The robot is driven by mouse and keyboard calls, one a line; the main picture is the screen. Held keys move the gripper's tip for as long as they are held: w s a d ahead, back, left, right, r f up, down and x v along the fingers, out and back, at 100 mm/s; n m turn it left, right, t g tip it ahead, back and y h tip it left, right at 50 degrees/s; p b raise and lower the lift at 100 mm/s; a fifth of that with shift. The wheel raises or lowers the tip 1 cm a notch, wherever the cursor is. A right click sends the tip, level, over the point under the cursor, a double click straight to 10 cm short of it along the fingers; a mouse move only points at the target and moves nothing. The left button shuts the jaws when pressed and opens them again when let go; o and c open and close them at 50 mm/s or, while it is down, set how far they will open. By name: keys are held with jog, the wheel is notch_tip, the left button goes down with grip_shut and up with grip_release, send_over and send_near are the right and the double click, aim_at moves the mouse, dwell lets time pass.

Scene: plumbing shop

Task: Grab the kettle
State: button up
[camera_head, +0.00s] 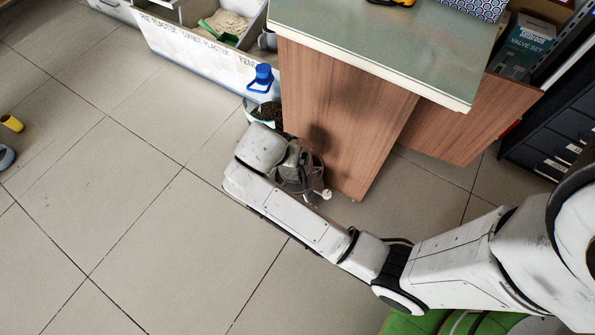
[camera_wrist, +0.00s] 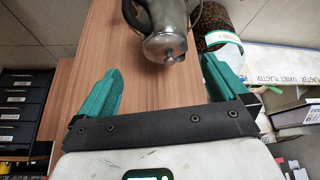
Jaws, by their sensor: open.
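The kettle (camera_wrist: 168,28) is a dull grey metal pot with a round lid and a dark handle, at the top middle of the wrist view and cut off by the frame's top edge. My gripper (camera_wrist: 161,65) has two teal fingers spread wide. The kettle lies just beyond the fingertips, roughly between their lines, and nothing is between the fingers. In the head view, the kettle (camera_head: 299,176) is partly hidden behind the end of my arm, low beside the wooden counter; my fingers cannot be made out there.
The wooden counter (camera_head: 345,120) stands right beside the kettle. Tiled floor (camera_head: 130,190) to the left is mostly clear. Dark drawers (camera_head: 560,130) stand at right.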

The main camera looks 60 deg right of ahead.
jog(key=shift+m+h, duration=0.3)
jog(key=shift+m, duration=0.3)
jog(key=shift+w+b+x, duration=0.15)
jog(key=shift+b+x, duration=0.75)
jog(key=shift+x, duration=1.15)
jog(key=shift+w+b+x, duration=0.15)
jog(key=shift+b+x, duration=0.8)
jog(key=shift+x, duration=1.1)
jog(key=shift+w+b+x, duration=0.15)
jog(key=shift+b+x, duration=0.75)
jog(key=shift+x, duration=1.2)
jog(key=shift+a+r, duration=0.1)
jog(key=shift+r, duration=0.05)
jog(key=c, duration=1.5)
jog(key=shift+r, duration=0.15)
